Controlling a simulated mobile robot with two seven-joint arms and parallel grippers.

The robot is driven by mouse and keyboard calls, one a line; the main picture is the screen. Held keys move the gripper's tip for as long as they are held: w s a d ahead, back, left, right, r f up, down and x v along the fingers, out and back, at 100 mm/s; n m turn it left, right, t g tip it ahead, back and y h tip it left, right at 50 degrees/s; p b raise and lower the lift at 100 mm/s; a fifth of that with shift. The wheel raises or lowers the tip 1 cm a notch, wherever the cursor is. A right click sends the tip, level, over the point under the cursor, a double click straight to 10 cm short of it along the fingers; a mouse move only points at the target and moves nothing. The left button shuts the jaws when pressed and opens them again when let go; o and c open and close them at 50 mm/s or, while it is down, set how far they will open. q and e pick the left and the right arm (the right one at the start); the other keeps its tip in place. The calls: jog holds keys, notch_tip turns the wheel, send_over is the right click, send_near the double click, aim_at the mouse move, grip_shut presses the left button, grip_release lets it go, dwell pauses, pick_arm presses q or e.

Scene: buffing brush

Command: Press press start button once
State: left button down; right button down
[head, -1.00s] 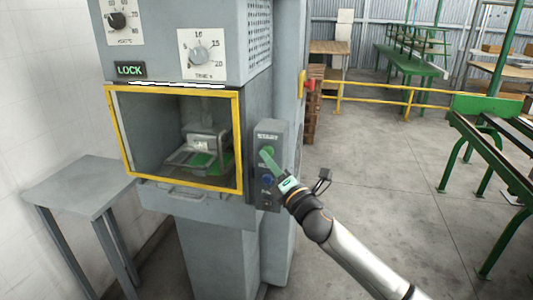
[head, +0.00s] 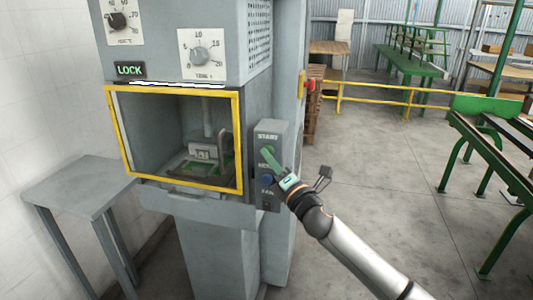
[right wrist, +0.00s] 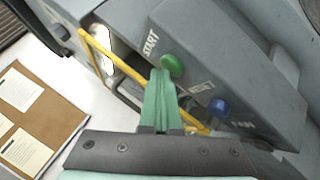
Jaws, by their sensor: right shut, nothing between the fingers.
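The grey press (head: 220,210) has a control box (head: 279,133) on its right side, marked START. The green start button (right wrist: 172,66) shows clearly in the right wrist view, with a blue button (right wrist: 218,106) beside it. My right gripper (head: 266,151) is shut and empty, its green fingers pointing at the start button. In the right wrist view the fingertips (right wrist: 160,72) are right by the button's left edge; I cannot tell whether they touch it. In the head view the fingers mostly hide the button. My left gripper is not in view.
A yellow-framed window (head: 239,140) opens on the press chamber, where a press head (head: 203,150) sits low. A green LOCK sign (head: 130,70) is lit. A grey side table (head: 80,184) stands at left. A cork board (right wrist: 40,125) shows in the wrist view.

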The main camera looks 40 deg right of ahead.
jog(key=shift+s+a, duration=0.6)
jog(key=shift+a, duration=0.05)
jog(key=s+a+p, duration=0.1)
jog(key=s+a, duration=0.2)
jog(key=shift+s+a, duration=0.15)
jog(key=shift+a, duration=0.25)
dwell(0.3)
dwell(0.7)
